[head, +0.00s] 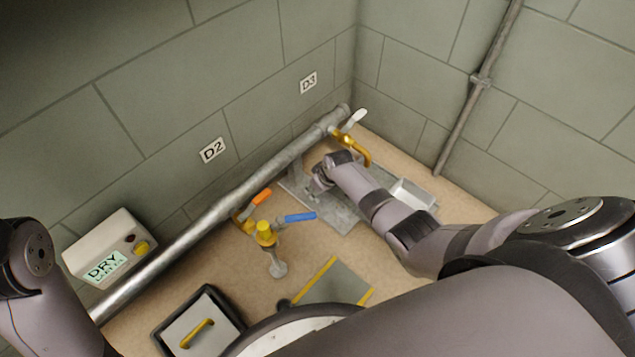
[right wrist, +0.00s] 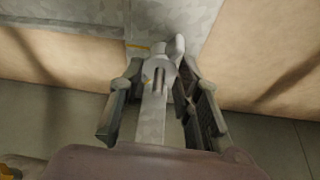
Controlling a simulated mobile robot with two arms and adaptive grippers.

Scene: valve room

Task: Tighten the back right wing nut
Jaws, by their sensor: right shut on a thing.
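My right gripper (head: 320,178) reaches down over a grey metal plate (head: 345,218) on the floor near the back corner. In the right wrist view, the right gripper (right wrist: 160,75) has its two dark fingers on either side of a grey metal wing nut (right wrist: 163,82), and it is shut on it. The nut's lower part is hidden by the fingers, so how it sits on the plate cannot be told. In the head view the gripper and arm hide the nut. My left arm shows at the left edge, with its gripper out of view.
A light tray (head: 412,194) lies right of my forearm. A box marked DRY (head: 105,267) and a floor hatch (head: 200,322) are at left.

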